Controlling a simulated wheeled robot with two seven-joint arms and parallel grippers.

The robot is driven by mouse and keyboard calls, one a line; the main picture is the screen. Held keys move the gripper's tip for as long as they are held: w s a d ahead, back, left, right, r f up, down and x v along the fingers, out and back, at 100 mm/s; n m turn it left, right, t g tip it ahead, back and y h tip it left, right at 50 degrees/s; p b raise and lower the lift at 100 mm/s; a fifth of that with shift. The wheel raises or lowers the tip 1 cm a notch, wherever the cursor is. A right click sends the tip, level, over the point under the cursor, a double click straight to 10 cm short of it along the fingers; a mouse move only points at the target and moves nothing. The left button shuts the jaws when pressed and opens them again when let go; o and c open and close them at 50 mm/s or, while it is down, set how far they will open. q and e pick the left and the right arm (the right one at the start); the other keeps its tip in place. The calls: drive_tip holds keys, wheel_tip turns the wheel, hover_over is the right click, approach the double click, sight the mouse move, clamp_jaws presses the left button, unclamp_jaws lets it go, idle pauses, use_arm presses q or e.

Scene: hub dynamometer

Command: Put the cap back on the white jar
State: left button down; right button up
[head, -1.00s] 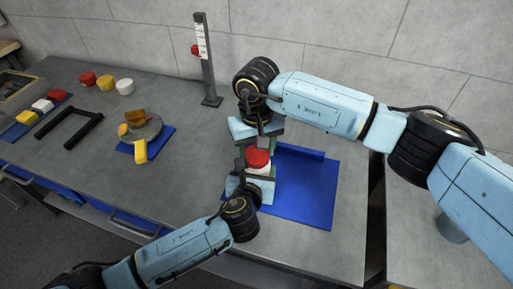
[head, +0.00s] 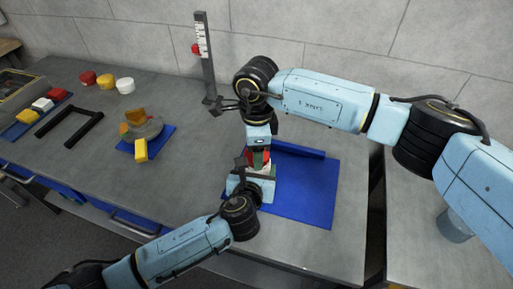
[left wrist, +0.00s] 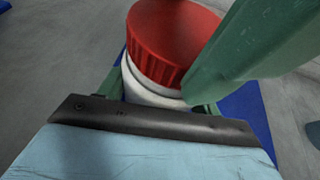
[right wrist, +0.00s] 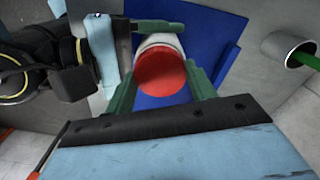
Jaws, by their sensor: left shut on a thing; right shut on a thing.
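The white jar (left wrist: 150,95) stands upright between the fingers of my left gripper (head: 252,183), at the left edge of the blue mat. The red ribbed cap (left wrist: 172,40) is on top of the jar's mouth, lined up with it. My right gripper (head: 260,156) comes down from above and is shut on the cap. The right wrist view shows the cap (right wrist: 160,70) between its green fingers, with the white jar directly behind. A dark line shows below the cap; I cannot tell whether it is fully seated. The fingers hide much of the jar in the head view.
The blue mat (head: 310,195) lies right of the jar. A post with a scale (head: 206,60) stands behind. A grey cylinder (head: 455,226) is at the right.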

drive_tip(key=m, duration=0.9)
drive_tip(key=shift+m, duration=0.3)
drive_tip(key=m, duration=0.3)
drive_tip(key=shift+m, duration=0.4)
drive_tip(key=m, duration=0.3)
drive_tip(key=shift+m, duration=0.4)
drive_tip(key=m, duration=0.3)
drive_tip(key=shift+m, duration=0.3)
drive_tip(key=m, duration=0.3)
drive_tip(key=shift+m, duration=0.4)
drive_tip(key=m, duration=0.3)
drive_tip(key=shift+m, duration=0.4)
drive_tip(key=m, duration=0.3)
drive_tip(key=shift+d+m, duration=0.1)
drive_tip(key=shift+m, duration=0.3)
drive_tip(key=o, duration=1)
drive_tip(key=shift+c, duration=0.2)
